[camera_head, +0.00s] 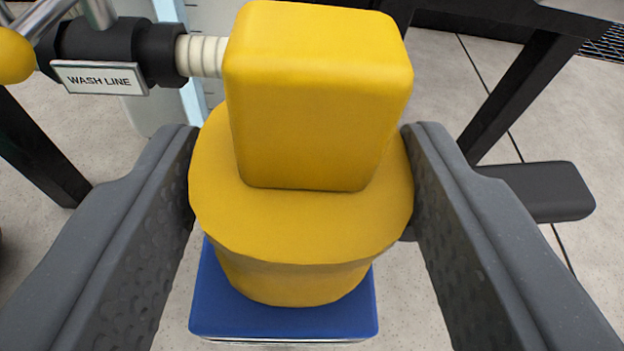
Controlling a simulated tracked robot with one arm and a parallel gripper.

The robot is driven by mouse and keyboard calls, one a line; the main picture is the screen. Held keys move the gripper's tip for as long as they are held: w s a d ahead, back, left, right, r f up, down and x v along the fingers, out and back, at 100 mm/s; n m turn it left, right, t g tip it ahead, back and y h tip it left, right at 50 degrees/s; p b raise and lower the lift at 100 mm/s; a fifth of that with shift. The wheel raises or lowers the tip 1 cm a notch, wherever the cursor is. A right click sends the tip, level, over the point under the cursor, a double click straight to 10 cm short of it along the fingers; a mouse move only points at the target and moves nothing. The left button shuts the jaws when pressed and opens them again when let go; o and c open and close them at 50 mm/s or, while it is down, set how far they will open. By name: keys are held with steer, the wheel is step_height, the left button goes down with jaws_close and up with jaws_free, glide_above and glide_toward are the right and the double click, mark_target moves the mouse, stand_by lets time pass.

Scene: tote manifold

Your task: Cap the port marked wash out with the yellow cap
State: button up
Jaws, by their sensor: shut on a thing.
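My gripper (302,150) is shut on the yellow cap (300,222), one dark grey finger on each side of its round flange. The cap has a block-shaped grip on top and a narrower round part below. At the upper left, a black fitting (105,40) carries a white threaded port (203,56) and a plate reading "WASH LINE" (99,78). The threaded end runs behind the cap's block; I cannot tell whether they touch. No label reading "wash out" shows.
A blue block (285,312) shows below the cap, partly hidden by it. A yellow rounded part (14,56) and metal pipes are at the upper left. Dark frame legs (515,90) stand at the right. A dark flat bar (538,192) lies beyond the right finger.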

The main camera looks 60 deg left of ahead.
steer(key=shift+f, duration=0.2)
steer(key=o, duration=1.1)
steer(key=p+v, duration=0.3)
steer(key=v, duration=1)
steer(key=shift+s+d+r+p, duration=0.1)
steer(key=shift+d+p, duration=0.25)
steer(key=shift+d, duration=0.05)
